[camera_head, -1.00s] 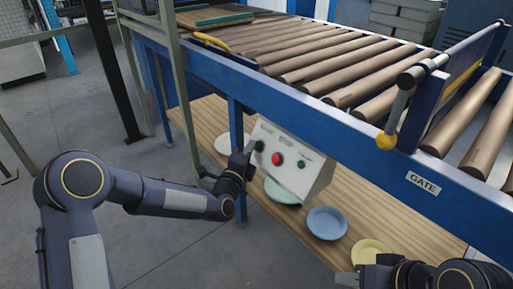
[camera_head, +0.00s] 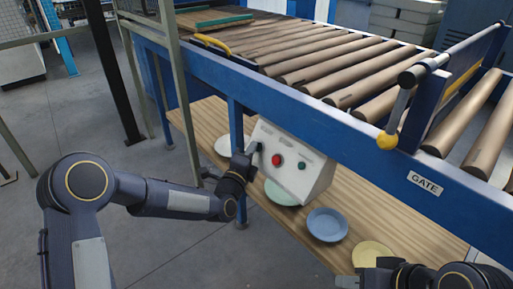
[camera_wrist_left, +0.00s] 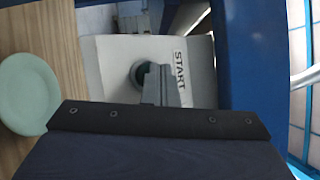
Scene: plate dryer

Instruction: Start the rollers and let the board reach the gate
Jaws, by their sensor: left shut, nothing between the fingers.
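In the left wrist view, a dark green button (camera_wrist_left: 137,74) sits beside the START label (camera_wrist_left: 180,72). My left gripper (camera_head: 255,150) is shut and empty, its fingertips at the START button and partly covering it; contact is unclear. The board (camera_head: 205,16), brown with green edging, lies at the far left of the rollers (camera_head: 310,68). The gate (camera_head: 455,80) crosses the rollers at the right. My right gripper (camera_head: 348,282) is at the bottom edge, its jaws unclear.
The wooden shelf (camera_head: 205,122) under the conveyor holds a white plate (camera_head: 222,146), a green plate (camera_head: 280,194), a blue plate (camera_head: 327,224) and a yellow plate (camera_head: 373,254). A blue leg (camera_head: 237,125) stands beside my left gripper. Rollers between board and gate are clear.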

